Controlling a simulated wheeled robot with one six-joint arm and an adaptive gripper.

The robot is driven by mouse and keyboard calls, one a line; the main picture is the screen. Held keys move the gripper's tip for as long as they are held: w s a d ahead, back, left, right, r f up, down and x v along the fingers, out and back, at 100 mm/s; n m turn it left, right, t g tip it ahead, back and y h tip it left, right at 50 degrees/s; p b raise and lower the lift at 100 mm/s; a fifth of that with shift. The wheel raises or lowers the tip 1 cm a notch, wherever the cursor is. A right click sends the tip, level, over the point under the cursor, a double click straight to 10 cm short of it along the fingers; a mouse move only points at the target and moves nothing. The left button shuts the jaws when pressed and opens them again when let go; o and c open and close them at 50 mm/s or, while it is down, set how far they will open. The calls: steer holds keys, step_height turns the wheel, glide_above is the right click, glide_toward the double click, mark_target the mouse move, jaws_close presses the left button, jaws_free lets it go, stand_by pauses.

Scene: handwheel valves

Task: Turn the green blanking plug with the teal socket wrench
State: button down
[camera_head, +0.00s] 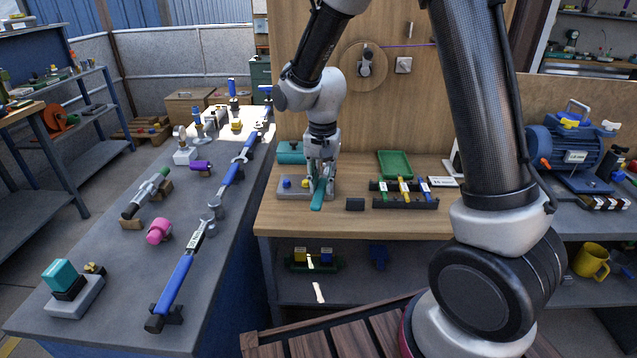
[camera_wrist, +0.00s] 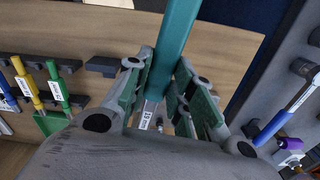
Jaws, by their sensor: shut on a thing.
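My gripper (camera_head: 320,172) points down over the near wooden bench and is shut on the teal socket wrench (camera_head: 318,198). In the wrist view the teal handle (camera_wrist: 178,38) runs up between the fingers (camera_wrist: 165,100), with a white size label (camera_wrist: 147,117) near its metal shaft. The wrench's socket end is hidden. Below the gripper is a grey plate (camera_head: 288,194) with a blue plug (camera_head: 287,183) and a yellow plug (camera_head: 304,184). I cannot make out the green blanking plug; the gripper covers part of the plate. I cannot tell whether the socket touches anything.
A dark rack (camera_head: 383,187) holds green, yellow and blue-handled tools right of the gripper, before a green tray (camera_head: 395,164). A small black block (camera_head: 355,204) stands between. A teal cylinder (camera_head: 291,152) lies behind the plate. The left bench (camera_head: 110,290) carries valves and blue-handled wrenches.

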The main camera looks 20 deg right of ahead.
steer(key=d+n, duration=0.1)
steer(key=d, duration=0.3)
steer(key=d+n, duration=0.2)
steer(key=d, duration=0.2)
steer(key=shift+w+d, duration=0.1)
steer(key=shift+d, duration=0.3)
steer(key=shift+d+n, duration=0.25)
steer(key=shift+n, duration=0.75)
steer(key=n, duration=0.5)
steer(key=shift+s, duration=0.2)
steer(key=shift+f, duration=1.05)
steer(key=shift+s+a+m, duration=0.2)
steer(key=shift+a+m, duration=0.45)
steer(key=shift+a, duration=0.15)
steer(key=shift+s+a+m, duration=0.2)
steer(key=shift+a+m, duration=0.45)
steer(key=shift+a, duration=0.1)
steer(key=shift+d, duration=0.1)
steer(key=shift+d+n, duration=0.2)
steer(key=shift+n, duration=0.1)
